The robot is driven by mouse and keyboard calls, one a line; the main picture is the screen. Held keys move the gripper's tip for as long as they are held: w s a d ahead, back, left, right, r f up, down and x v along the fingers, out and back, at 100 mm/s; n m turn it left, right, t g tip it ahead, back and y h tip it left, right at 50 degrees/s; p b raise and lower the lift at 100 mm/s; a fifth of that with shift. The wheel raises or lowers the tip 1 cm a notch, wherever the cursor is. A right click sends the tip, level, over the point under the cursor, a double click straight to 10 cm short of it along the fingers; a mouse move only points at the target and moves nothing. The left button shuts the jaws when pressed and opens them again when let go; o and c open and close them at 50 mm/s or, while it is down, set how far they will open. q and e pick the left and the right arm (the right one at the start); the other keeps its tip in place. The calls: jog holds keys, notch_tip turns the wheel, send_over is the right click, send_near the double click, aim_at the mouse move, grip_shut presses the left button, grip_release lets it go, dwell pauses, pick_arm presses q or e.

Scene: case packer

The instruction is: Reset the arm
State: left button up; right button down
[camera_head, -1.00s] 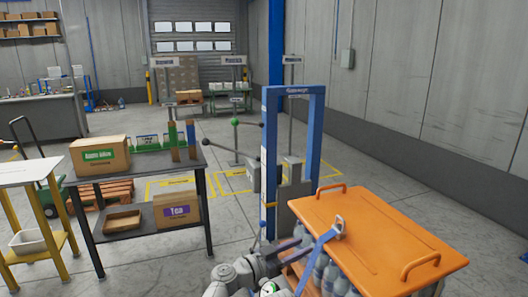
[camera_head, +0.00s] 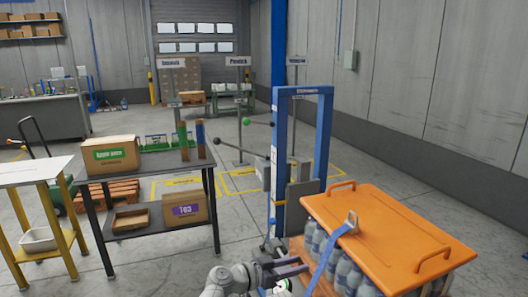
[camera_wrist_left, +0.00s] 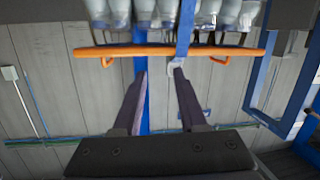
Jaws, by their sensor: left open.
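My left gripper (camera_head: 302,265) is low in the middle of the head view, its two dark fingers apart. It is just left of the blue strap (camera_head: 321,266) on the orange-topped crate (camera_head: 400,242). The strap ends at a metal buckle (camera_head: 351,221) on the crate's lid. In the left wrist view, the open gripper (camera_wrist_left: 160,76) has nothing between its fingers. There the strap (camera_wrist_left: 187,28) hangs in front of the bottles (camera_wrist_left: 140,12), and the right fingertip appears close to the buckle; I cannot tell if they touch. My right gripper is not in view.
A blue frame (camera_head: 281,165) stands behind the crate, with ball-ended levers on its left. A dark table (camera_head: 172,163) with cartons stands left, beside a yellow-legged table (camera_head: 30,172). Open floor (camera_head: 165,265) lies between them and my arm.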

pick_arm(q)
jog(key=s+a+f+n+g+y, duration=0.25)
jog(key=a+f+y, duration=0.2)
jog(key=f, duration=0.25)
jog(key=s+a+f+n+g+y, duration=0.2)
jog(key=s+a+f+n+y, duration=0.1)
jog(key=a+f, duration=0.3)
jog(key=s+a+f+n+g+y, duration=0.1)
jog(key=s+a+f+n+y, duration=0.15)
jog(key=a, duration=0.55)
jog(key=s+a+f+n+g+y, duration=0.1)
jog(key=s+a+f+n+y, duration=0.1)
jog(key=s+a+n+y, duration=0.35)
jog(key=s+d+m+g+p, duration=0.1)
jog(key=s+d+m, duration=0.4)
jog(key=d, duration=0.5)
notch_tip(320, 180, up, 16)
jog(key=w+p, duration=0.1)
jog(key=p, duration=1.4)
jog(key=shift+a+m, duration=0.25)
jog(key=shift+m, duration=0.2)
jog(key=shift+w+r, duration=0.1)
